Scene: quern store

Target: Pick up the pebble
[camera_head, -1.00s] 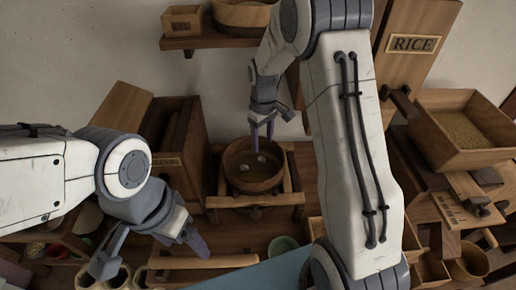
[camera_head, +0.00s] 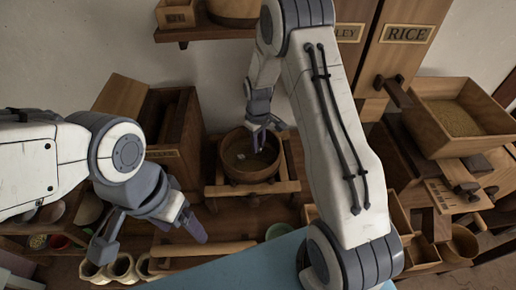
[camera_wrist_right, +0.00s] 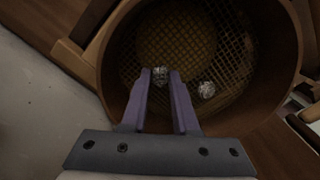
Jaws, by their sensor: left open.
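A round wooden sieve (camera_head: 249,177) with a mesh floor sits on a wooden frame. One pale speckled pebble (camera_head: 240,156) lies on the mesh, right of my right fingers in the right wrist view (camera_wrist_right: 207,89). A second pebble (camera_wrist_right: 160,74) shows between my right fingertips there; in the head view it is hidden by the gripper. My right gripper (camera_head: 259,148) points down into the sieve with its fingers apart. Whether they touch the pebble I cannot tell. My left gripper (camera_head: 150,238) is open and empty, left of the sieve.
The sieve's wall surrounds my right fingers. A box of grain (camera_head: 460,118) stands at the right, below the RICE panel (camera_head: 406,34). A green bowl (camera_head: 278,231) lies in front of the sieve. Several pale jars (camera_head: 122,267) stand near the left gripper. A shelf (camera_head: 205,34) hangs above.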

